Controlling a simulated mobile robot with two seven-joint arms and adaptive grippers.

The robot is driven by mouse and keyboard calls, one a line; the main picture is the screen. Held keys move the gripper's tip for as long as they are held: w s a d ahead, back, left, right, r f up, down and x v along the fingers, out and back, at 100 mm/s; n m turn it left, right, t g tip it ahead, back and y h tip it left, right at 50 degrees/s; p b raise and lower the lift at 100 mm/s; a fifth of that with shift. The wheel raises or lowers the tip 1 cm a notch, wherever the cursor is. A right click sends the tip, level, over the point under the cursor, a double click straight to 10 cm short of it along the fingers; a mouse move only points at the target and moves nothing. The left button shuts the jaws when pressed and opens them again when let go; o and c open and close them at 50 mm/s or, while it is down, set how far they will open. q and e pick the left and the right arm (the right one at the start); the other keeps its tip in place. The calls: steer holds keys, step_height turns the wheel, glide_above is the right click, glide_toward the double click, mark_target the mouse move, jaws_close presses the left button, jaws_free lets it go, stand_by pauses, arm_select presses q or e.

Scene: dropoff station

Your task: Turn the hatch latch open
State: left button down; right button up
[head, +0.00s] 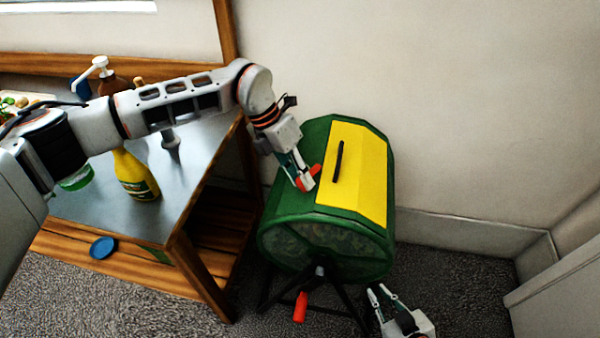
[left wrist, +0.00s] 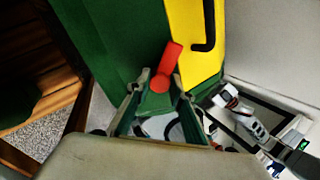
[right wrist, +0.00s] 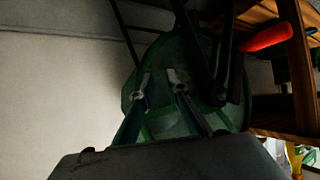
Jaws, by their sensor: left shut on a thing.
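A green drum (head: 325,240) on a dark stand has a yellow hatch (head: 362,180) with a black handle (head: 338,162). The red latch (head: 315,170) sits at the hatch's left edge. In the left wrist view the latch (left wrist: 169,62) slants up and right, its tip overlapping the yellow hatch (left wrist: 190,40). My left gripper (head: 306,184) is shut on the latch, and its fingers (left wrist: 160,88) hide part of it. My right gripper (head: 378,290) is open and empty, low beside the drum's front; its fingertips (right wrist: 157,82) show before the drum's dark green end.
A table (head: 190,190) at left bears a yellow bottle (head: 135,175) and a brown pump bottle (head: 112,82). A red crank handle (head: 300,307) hangs below the drum. A blue disc (head: 103,247) lies on the lower shelf. Carpet right of the drum is clear.

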arm_select(q)
steer(key=n+p, duration=0.1)
steer(key=n, duration=0.2)
steer(key=shift+r+n, duration=0.15)
steer(key=shift+n, duration=0.25)
steer(key=shift+n+p, duration=0.7)
steer(key=shift+n, duration=0.3)
steer(key=shift+w+n+p, duration=0.1)
steer(key=shift+n+p, duration=0.2)
steer(key=shift+n, duration=0.5)
arm_select(e)
steer(key=shift+w+r, duration=0.15)
steer(key=shift+r, duration=0.85)
steer(key=shift+w+r, duration=0.15)
steer(key=shift+r, duration=0.95)
arm_select(q)
steer(key=c, duration=1.8)
jaws_free()
arm_select(e)
steer(key=shift+r, duration=0.15)
arm_select(q)
steer(key=shift+o, duration=0.2)
arm_select(e)
steer(key=shift+d, duration=0.1)
arm_select(q)
steer(key=v, duration=1.2)
steer(key=shift+a, duration=0.2)
steer(key=shift+f, duration=0.25)
